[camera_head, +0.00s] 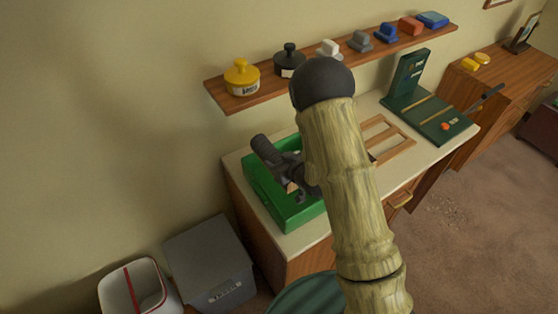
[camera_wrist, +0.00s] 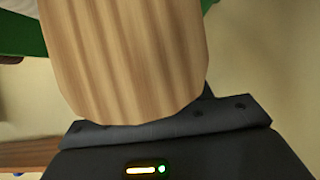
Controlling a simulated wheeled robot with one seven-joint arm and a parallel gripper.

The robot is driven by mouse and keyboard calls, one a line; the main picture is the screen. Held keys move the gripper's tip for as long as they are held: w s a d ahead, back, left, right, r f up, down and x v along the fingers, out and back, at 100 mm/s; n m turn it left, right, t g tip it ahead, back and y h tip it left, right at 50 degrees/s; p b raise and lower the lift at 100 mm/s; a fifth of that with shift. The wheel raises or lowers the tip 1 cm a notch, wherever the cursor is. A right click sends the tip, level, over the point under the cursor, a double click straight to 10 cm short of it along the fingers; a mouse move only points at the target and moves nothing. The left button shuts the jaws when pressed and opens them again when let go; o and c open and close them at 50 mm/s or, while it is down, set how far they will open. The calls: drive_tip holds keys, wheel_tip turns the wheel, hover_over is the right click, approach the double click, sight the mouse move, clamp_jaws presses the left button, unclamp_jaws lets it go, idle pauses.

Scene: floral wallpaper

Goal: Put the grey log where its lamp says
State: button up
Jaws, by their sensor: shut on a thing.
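My gripper (camera_head: 293,186) is over the green tray (camera_head: 262,196) at the left end of the counter, seen small and partly hidden by my arm. In the wrist view a pale wood-grained finger covers the middle, its rounded end against a dark grey casing, which I take for the grey log (camera_wrist: 95,165). A small lamp (camera_wrist: 146,170) on the casing shows a pale yellow bar and a green dot. The gripper is shut on it. The grip itself is mostly hidden, and whether the log touches the tray cannot be told.
A wall shelf (camera_head: 219,95) holds several coloured things above the counter. A wooden frame (camera_head: 397,150) and a dark green stand (camera_head: 440,124) are on the counter to the right. A grey lidded bin (camera_head: 208,262) and a white bin with red trim (camera_head: 115,290) stand below left.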

drive_tip(key=shift+f+b, duration=0.35)
drive_tip(key=o, duration=1.4)
drive_tip(key=shift+c, duration=0.2)
drive_tip(key=shift+r, duration=0.15)
drive_tip(key=shift+r+p, duration=0.55)
drive_tip(key=shift+p, duration=0.25)
drive_tip(key=shift+s+d, duration=0.2)
drive_tip(key=shift+d, duration=0.05)
drive_tip(key=b+v, duration=0.3)
drive_tip(key=v, duration=0.5)
drive_tip(key=shift+s, duration=0.15)
drive_tip(key=shift+s+d+r+p, duration=0.15)
drive_tip(key=shift+r+p, duration=0.15)
drive_tip(key=shift+p, duration=0.2)
drive_tip(key=shift+r+p, duration=0.1)
drive_tip(key=shift+p, duration=0.6)
